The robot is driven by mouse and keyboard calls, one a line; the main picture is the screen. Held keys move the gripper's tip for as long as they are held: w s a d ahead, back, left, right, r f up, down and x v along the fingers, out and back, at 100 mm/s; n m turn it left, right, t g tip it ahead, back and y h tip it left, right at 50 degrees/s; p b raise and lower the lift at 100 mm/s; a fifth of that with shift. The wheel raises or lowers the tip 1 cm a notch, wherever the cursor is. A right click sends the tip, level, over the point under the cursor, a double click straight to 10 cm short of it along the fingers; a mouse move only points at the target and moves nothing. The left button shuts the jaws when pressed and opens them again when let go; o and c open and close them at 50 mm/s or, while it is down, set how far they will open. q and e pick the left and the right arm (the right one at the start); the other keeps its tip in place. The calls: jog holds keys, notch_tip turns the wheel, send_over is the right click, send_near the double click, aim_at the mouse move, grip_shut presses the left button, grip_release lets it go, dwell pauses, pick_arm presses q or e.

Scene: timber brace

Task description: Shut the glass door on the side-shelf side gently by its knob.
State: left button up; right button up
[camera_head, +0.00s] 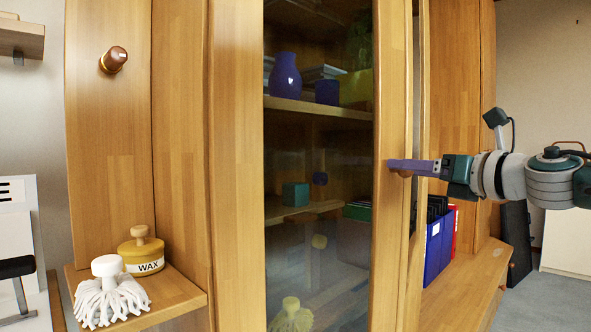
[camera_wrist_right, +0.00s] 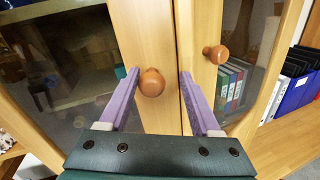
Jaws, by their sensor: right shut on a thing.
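The glass door (camera_head: 391,80) stands in the middle of the head view, on the side-shelf (camera_head: 185,297) side, with a wooden frame around dark glass. It appears close to the cabinet front; I cannot tell exactly how far ajar it is. Its round brown wooden knob (camera_wrist_right: 152,82) sits between the purple fingers of my right gripper (camera_wrist_right: 156,88), which is shut on it. In the head view the right gripper (camera_head: 398,165) reaches in from the right and mostly hides the knob. My left gripper is not in view.
A second glass door with its own knob (camera_wrist_right: 215,54) is at the right in the wrist view. A yellow wax tin (camera_head: 142,256) and a white mop head (camera_head: 108,295) stand on the side shelf. Blue binders (camera_head: 434,250) stand on the right. A wooden peg (camera_head: 113,60) juts out upper left.

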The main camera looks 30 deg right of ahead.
jog(key=s, duration=0.2)
jog(key=s+p, duration=0.1)
jog(key=s, duration=0.2)
jog(key=shift+s+a+f, duration=0.2)
jog(key=shift+s+f, duration=0.1)
jog(key=shift+s, duration=0.1)
jog(key=shift+s+r, duration=0.1)
